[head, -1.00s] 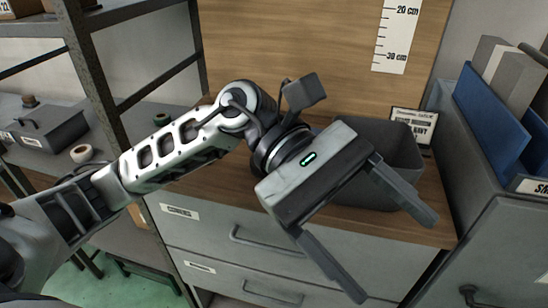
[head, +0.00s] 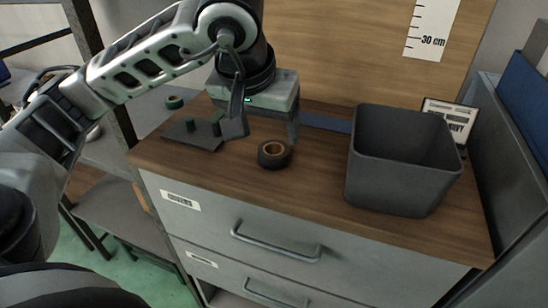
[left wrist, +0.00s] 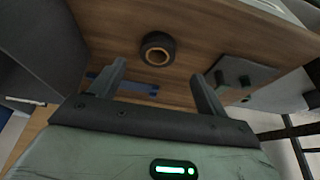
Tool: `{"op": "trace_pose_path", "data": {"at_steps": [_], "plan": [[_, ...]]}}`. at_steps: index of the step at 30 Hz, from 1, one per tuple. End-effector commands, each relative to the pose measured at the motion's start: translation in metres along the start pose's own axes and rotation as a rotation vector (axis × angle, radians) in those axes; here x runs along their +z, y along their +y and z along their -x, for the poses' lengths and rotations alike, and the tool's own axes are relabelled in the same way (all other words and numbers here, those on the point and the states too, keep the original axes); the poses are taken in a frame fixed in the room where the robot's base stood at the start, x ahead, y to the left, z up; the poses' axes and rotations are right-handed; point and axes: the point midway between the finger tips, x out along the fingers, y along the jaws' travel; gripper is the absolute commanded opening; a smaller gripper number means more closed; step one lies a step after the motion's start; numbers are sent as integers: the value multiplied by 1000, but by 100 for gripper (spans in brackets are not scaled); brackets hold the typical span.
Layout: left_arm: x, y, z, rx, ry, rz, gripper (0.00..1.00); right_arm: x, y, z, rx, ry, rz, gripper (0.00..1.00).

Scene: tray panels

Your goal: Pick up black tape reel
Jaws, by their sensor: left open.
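The black tape reel (head: 274,153), with a brown core, lies flat on the wooden cabinet top. It also shows in the left wrist view (left wrist: 157,37), beyond the fingers. My left gripper (head: 264,129) points down above the wood, just behind the reel, with its fingers apart. In the left wrist view (left wrist: 158,70) nothing is between the fingers, and the reel lies ahead of the gap. My right gripper is out of view.
A dark grey open bin (head: 387,187) stands right of the reel. A dark plate with pegs (head: 196,138) lies left of it. A flat blue strip (head: 327,123) lies behind. A card sign (head: 452,115) stands behind the bin. The wood in front of the reel is clear.

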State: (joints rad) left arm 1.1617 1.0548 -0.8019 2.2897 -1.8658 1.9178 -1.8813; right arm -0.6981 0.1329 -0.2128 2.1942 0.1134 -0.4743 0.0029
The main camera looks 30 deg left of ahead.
Motion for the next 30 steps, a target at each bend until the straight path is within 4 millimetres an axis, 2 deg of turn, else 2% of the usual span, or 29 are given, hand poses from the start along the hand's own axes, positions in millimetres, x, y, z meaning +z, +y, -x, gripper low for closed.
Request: {"op": "trace_pose_path", "data": {"at_steps": [3,8,18,26,27,30], "plan": [[0,0,-15,1,-3,1,76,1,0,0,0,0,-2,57],[0,0,-24,0,-3,1,76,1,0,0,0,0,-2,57],[-1,3,-68,3,-3,0,76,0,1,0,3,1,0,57],[-2,3,-72,4,-1,-1,76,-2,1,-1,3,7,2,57],[-2,4,-72,4,-1,-1,70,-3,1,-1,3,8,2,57],[-2,4,-72,4,-1,-1,42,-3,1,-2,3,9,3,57]]}}
